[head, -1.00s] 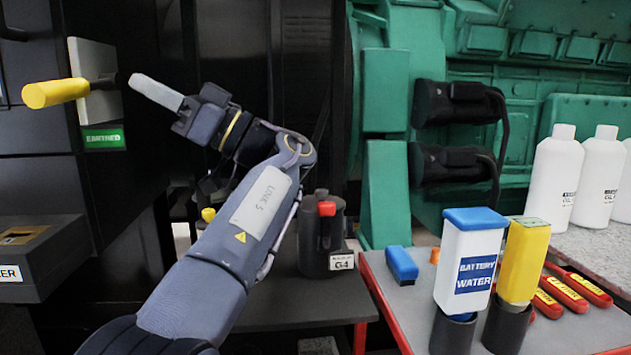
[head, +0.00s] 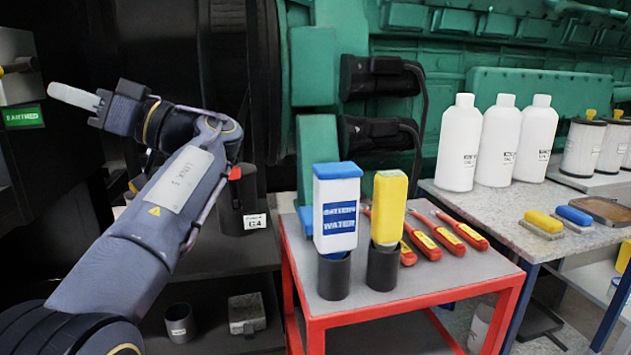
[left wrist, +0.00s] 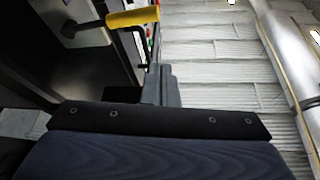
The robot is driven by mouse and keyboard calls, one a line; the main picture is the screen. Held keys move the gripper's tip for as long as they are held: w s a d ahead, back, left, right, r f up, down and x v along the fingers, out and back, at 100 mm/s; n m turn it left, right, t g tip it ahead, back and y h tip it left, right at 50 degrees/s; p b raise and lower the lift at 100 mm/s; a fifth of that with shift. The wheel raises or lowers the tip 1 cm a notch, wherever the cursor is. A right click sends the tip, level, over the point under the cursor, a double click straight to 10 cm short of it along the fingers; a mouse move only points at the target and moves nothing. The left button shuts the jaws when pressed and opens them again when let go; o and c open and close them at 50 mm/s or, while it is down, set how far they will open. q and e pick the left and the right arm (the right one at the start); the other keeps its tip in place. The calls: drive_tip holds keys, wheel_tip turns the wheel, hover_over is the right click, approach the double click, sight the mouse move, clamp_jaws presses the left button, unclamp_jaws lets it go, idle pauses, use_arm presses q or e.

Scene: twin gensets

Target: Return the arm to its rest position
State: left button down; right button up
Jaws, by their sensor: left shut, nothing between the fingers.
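My left arm reaches in from the lower left of the head view, bent at the elbow. My left gripper (head: 75,97) points left, its pale fingers shut with nothing between them, in front of the dark cabinet. It also shows in the left wrist view (left wrist: 162,82), where its fingers lie beside the yellow-handled lever (left wrist: 132,18). In the head view the lever's yellow handle (head: 18,66) is partly cut off at the left edge, above a green label (head: 23,116). The fingers look apart from the handle. My right gripper is not in view.
White bottles (head: 496,145) stand on a grey bench (head: 480,207). A dark container (head: 236,205) stands on the shelf beside my arm.

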use_arm(q)
drive_tip(key=a+f+m+t+h, duration=0.4)
drive_tip(key=a+f+m+h, duration=0.25)
drive_tip(key=a+f, duration=0.75)
drive_tip(key=s+f+m+t+h, duration=0.1)
drive_tip(key=s+f+m+h, duration=0.3)
drive_tip(key=f, duration=0.9)
drive_tip(key=s+d+f+m+t+h, duration=0.1)
drive_tip(key=s+d+f+h, duration=0.2)
drive_tip(key=f, duration=0.2)
drive_tip(key=s+d+f+m+h, duration=0.2)
drive_tip(key=s+d+f+h, duration=0.1)
drive_tip(key=f+h, duration=0.15)
drive_tip(key=s+d+f+m+t+h, duration=0.1)
drive_tip(key=s+d+f+h, duration=0.35)
drive_tip(key=s+d, duration=0.4)
drive_tip(key=s+d+f+m+t+h, duration=0.15)
drive_tip(key=s+d+f+h, duration=0.35)
drive_tip(key=d, duration=0.7)
wheel_tip(320, 180, up, 29)
drive_tip(key=y+p, duration=0.1)
drive_tip(key=p, duration=2.8)
drive_tip(key=shift+n+p, duration=0.3)
drive_tip(key=shift+p, duration=0.1)
drive_tip(key=shift+r+y, duration=0.1)
drive_tip(key=shift+y, duration=0.15)
drive_tip(key=shift+a, duration=0.1)
